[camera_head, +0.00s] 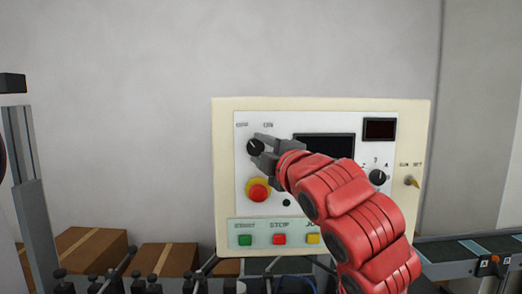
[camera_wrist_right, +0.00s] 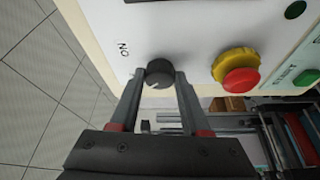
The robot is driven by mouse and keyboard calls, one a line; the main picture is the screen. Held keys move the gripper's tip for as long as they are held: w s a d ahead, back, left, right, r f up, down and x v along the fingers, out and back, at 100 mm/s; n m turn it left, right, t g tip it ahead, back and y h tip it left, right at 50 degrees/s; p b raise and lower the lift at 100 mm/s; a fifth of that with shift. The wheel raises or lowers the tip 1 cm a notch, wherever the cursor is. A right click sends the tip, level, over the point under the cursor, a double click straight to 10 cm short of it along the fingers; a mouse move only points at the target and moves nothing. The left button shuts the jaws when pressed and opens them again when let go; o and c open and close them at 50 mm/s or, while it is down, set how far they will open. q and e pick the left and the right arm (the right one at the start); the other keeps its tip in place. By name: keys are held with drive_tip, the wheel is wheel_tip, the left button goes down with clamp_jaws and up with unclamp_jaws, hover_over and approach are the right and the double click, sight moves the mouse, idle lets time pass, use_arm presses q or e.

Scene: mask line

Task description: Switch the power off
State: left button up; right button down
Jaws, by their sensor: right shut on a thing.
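The control panel (camera_head: 225,180) is a cream box with a white face on the wall side ahead. Its black round power knob (camera_head: 254,147) is at the upper left, below two small labels, the right one reading ON. The knob's white mark seems to point up and to the left in the head view. My right gripper (camera_head: 264,152) is shut on the knob. In the right wrist view the knob (camera_wrist_right: 158,72) sits between the two fingertips. My left gripper is not in view.
A red emergency button (camera_head: 258,191) on a yellow collar is just below the knob. Green, red and yellow buttons (camera_head: 279,239) line the panel's bottom. Another knob (camera_head: 377,177) and a key switch (camera_head: 411,181) are at right. Cardboard boxes (camera_head: 92,250) and a conveyor (camera_head: 455,250) stand lower.

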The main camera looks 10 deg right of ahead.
sight(259, 151)
drive_tip(key=shift+c, duration=1.9)
unclamp_jaws()
drive_tip(key=shift+w, duration=0.15)
drive_tip(key=b+v, duration=0.9)
drive_tip(key=v, duration=0.8)
drive_tip(key=shift+s+f, duration=0.2)
drive_tip(key=shift+s, duration=0.05)
